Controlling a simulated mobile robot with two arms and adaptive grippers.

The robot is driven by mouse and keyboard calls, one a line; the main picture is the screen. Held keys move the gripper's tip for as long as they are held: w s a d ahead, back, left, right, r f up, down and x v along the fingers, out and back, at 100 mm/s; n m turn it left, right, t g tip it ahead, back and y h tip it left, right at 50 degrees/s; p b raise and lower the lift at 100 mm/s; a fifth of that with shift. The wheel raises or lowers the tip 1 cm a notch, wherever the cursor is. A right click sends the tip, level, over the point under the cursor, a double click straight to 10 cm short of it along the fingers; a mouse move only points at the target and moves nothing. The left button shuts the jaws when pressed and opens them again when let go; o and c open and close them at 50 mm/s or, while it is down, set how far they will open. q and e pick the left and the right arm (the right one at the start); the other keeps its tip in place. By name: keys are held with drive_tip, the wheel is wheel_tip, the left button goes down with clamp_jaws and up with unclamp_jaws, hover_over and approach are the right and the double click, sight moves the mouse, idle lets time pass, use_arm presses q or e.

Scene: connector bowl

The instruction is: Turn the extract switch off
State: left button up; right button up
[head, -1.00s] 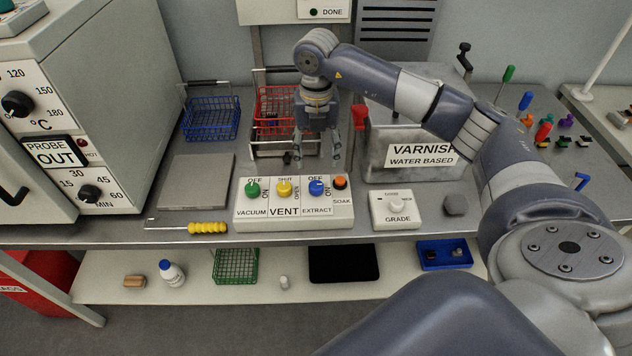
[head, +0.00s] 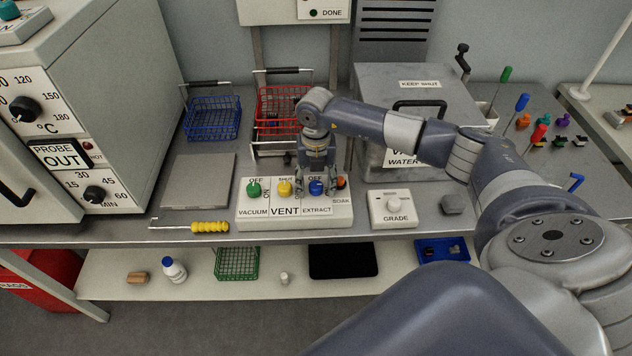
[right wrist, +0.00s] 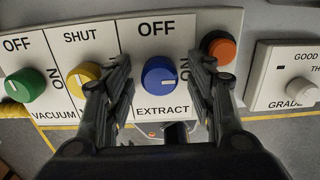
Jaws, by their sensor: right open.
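The extract switch is a blue knob (head: 316,187) on the white control panel (head: 270,222). In the right wrist view the blue knob (right wrist: 159,76) has its white pointer line toward the ON mark at its right. My right gripper (head: 316,194) is over the panel. In the right wrist view its open fingers (right wrist: 162,92) are on either side of the knob, apart from it as far as I can see. Green vacuum (right wrist: 24,86) and yellow vent (right wrist: 83,78) knobs sit to the left. My left gripper is not in view.
An orange soak button (right wrist: 219,48) is close to the right finger, and the yellow knob is close to the left one. The grade dial box (head: 392,210) stands right of the panel.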

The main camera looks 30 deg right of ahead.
drive_tip(key=c, duration=1.1)
drive_tip(key=shift+o, duration=0.2)
drive_tip(key=n+b, duration=0.3)
drive_tip(key=shift+f+n, duration=0.15)
drive_tip(key=shift+n, duration=0.25)
drive_tip(key=n+b, duration=0.4)
drive_tip(key=n, duration=0.1)
drive_tip(key=n+b, duration=0.3)
drive_tip(key=n, duration=0.2)
drive_tip(key=shift+n, duration=0.4)
drive_tip(key=shift+r+n+b, duration=0.2)
drive_tip(key=shift+n+b, duration=0.8)
drive_tip(key=shift+n, duration=0.6)
